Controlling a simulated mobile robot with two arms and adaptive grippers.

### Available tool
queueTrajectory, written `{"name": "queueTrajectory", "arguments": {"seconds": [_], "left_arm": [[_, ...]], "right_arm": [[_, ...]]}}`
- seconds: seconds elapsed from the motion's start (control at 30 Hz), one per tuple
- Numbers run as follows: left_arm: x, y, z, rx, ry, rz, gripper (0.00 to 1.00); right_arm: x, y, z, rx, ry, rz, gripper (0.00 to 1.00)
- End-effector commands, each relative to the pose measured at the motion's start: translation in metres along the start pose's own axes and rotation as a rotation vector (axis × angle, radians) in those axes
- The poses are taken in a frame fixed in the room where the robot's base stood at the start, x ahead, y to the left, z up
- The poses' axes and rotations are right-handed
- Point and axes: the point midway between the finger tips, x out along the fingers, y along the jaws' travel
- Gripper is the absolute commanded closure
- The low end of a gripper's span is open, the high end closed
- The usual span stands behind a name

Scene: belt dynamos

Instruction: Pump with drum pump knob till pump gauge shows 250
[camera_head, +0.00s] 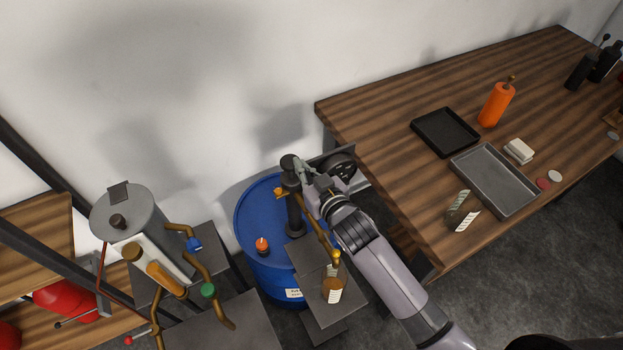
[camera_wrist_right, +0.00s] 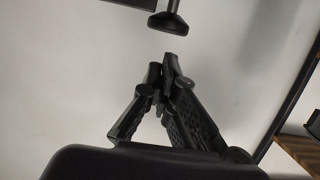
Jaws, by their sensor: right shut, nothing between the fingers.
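A blue drum (camera_head: 252,218) stands by the wall with a dark upright pump (camera_head: 295,214) on top. The black pump knob (camera_head: 288,161) tops the pump; a dark knob on a rod also shows in the right wrist view (camera_wrist_right: 166,22). My right gripper (camera_head: 299,165) is beside the knob in the head view. In the right wrist view my right gripper (camera_wrist_right: 170,62) has its fingers together, with a small gap to the knob. It holds nothing. I cannot make out a gauge face or reading. My left gripper is out of view.
A wooden table (camera_head: 385,110) at right holds a black tray (camera_head: 446,132), a grey tray (camera_head: 495,180) and an orange bottle (camera_head: 496,104). A brown bottle (camera_head: 332,290) stands on a stand before the drum. A grey tank (camera_head: 128,215) with pipes is left.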

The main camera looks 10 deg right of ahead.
Motion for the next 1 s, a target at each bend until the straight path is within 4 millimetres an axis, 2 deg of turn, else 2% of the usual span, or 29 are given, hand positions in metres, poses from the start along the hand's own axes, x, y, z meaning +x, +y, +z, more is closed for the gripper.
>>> {"name": "queueTrajectory", "arguments": {"seconds": [0.1, 0.33, 1.0], "left_arm": [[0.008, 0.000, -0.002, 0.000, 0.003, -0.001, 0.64], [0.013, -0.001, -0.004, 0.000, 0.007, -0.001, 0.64], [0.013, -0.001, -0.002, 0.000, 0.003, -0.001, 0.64]], "right_arm": [[-0.021, 0.000, 0.002, 0.001, 0.001, 0.000, 1.00], [-0.043, 0.000, 0.000, 0.000, 0.001, 0.000, 1.00], [-0.046, 0.000, -0.001, 0.001, 0.002, 0.000, 1.00]]}}
